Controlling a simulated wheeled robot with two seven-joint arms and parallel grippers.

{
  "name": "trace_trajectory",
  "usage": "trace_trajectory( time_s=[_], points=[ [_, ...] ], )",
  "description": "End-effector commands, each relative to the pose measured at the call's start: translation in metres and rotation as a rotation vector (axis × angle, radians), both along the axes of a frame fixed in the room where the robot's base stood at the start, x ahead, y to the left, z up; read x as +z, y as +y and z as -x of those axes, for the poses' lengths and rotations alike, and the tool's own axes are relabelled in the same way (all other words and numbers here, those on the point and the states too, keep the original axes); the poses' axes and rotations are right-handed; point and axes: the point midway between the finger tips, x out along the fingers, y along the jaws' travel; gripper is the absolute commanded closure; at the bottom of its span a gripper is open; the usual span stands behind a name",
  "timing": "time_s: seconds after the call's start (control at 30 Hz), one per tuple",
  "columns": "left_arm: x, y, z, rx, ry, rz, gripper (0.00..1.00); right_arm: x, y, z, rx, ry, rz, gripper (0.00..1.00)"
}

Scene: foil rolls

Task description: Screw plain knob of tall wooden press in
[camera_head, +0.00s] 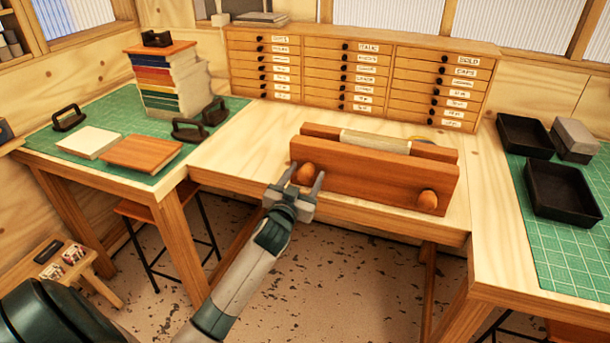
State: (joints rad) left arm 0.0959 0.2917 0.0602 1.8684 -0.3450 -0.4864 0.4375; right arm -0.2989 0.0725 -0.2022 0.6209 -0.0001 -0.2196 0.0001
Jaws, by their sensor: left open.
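The wooden press (375,188) stands on the middle table, with a reddish front board and a second board behind it. A pale rolled or bound piece (375,142) sits between the boards at the top. Two round wooden knobs are on the front board: a left knob (305,175) and a right knob (428,200). My left gripper (306,178) is open, with one finger on each side of the left knob. I cannot tell whether the fingers touch it. The right knob is free. I cannot tell which knob is the plain one. My right gripper is not in view.
A drawer cabinet (350,75) with labelled drawers stands behind the press. A stack of books (168,85), black-handled tools and boards lie on the left green mat (105,115). Black trays (562,190) lie on the right green mat. The table left of the press is clear.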

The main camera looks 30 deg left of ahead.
Motion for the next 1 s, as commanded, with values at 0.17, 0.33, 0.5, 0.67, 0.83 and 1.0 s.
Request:
trace_trajectory(
  time_s=[0.17, 0.33, 0.5, 0.67, 0.83, 1.0],
  points=[
    [0.000, 0.000, 0.000, 0.000, 0.000, 0.000, 0.66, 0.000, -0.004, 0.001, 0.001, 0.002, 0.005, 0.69],
    [0.000, 0.000, 0.000, 0.000, 0.000, 0.000, 0.85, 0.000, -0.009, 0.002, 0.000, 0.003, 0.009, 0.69],
    [0.000, 0.000, 0.000, 0.000, 0.002, -0.008, 0.85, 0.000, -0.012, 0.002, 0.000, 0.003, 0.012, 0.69],
    [0.000, 0.000, 0.000, 0.000, 0.010, -0.039, 0.85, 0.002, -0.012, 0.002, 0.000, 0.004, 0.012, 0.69],
    [0.000, 0.000, 0.000, 0.000, 0.029, -0.110, 0.85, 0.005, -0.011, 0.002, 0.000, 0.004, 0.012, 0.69],
    [0.001, 0.000, 0.000, 0.000, 0.055, -0.221, 0.85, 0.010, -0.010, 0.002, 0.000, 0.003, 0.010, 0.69]
  ],
)
